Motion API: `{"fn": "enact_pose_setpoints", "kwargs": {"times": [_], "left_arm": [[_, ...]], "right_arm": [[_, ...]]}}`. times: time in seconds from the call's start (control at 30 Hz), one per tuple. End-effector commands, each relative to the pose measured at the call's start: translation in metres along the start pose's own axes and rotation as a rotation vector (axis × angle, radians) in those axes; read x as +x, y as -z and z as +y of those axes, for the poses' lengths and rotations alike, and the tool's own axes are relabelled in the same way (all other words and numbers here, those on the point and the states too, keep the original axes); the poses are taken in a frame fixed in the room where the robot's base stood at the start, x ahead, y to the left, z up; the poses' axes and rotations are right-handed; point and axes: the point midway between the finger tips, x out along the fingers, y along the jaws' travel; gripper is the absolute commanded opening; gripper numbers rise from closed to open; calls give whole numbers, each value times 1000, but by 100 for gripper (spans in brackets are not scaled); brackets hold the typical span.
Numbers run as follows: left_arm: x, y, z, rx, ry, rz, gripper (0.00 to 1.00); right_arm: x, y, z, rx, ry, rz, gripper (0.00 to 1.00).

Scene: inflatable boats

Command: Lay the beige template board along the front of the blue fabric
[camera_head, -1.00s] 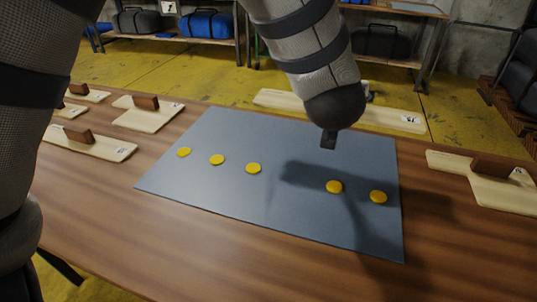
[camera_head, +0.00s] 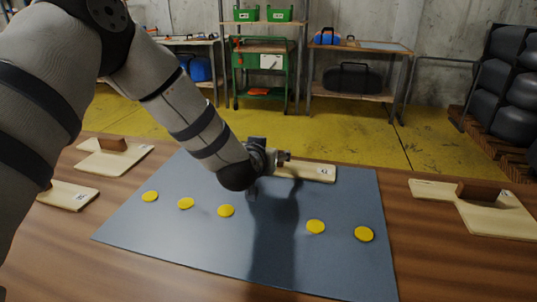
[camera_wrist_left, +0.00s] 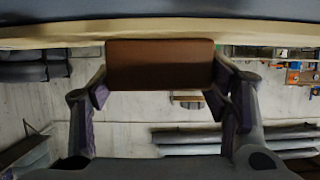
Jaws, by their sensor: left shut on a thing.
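The blue fabric (camera_head: 190,240) lies flat on the table with several yellow discs (camera_head: 226,210) on it. The beige template board (camera_head: 315,173) is at the fabric's far edge; its left part is hidden behind my arm. My left gripper (camera_head: 281,157) is at the board. In the left wrist view its two fingers (camera_wrist_left: 160,90) are shut on the board's brown handle (camera_wrist_left: 160,64), and the beige board edge (camera_wrist_left: 60,34) shows behind it. I cannot tell whether the board touches the fabric. My right gripper is not in view.
Other beige boards with brown blocks lie on the wooden table (camera_head: 60,245), at left (camera_head: 113,157) and right (camera_head: 485,215). Shelves (camera_head: 350,85) and black stacked bags (camera_head: 510,80) stand beyond. The near fabric edge is clear.

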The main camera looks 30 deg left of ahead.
Motion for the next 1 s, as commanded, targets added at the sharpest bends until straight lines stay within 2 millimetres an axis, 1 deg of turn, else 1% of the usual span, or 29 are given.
{"fn": "enact_pose_setpoints", "kwargs": {"times": [0.17,0.33,0.37,0.4,0.43,0.73,0.83,0.93,1.0], "left_arm": [[0,2,1,-1,-1,7,35],[1,-1,1,0,0,6,35],[1,-1,1,0,-1,6,76],[1,-1,1,0,-1,6,85],[1,-1,1,0,0,6,89],[1,-1,1,0,0,5,89],[-3,4,1,-2,-1,6,89],[-21,6,1,-1,-2,8,89],[-39,8,1,-1,-2,10,89]], "right_arm": [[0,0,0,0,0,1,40],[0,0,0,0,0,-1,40],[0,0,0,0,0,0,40],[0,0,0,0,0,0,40],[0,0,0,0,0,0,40],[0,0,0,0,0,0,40],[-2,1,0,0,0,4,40],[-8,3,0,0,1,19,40],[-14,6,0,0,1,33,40]]}}
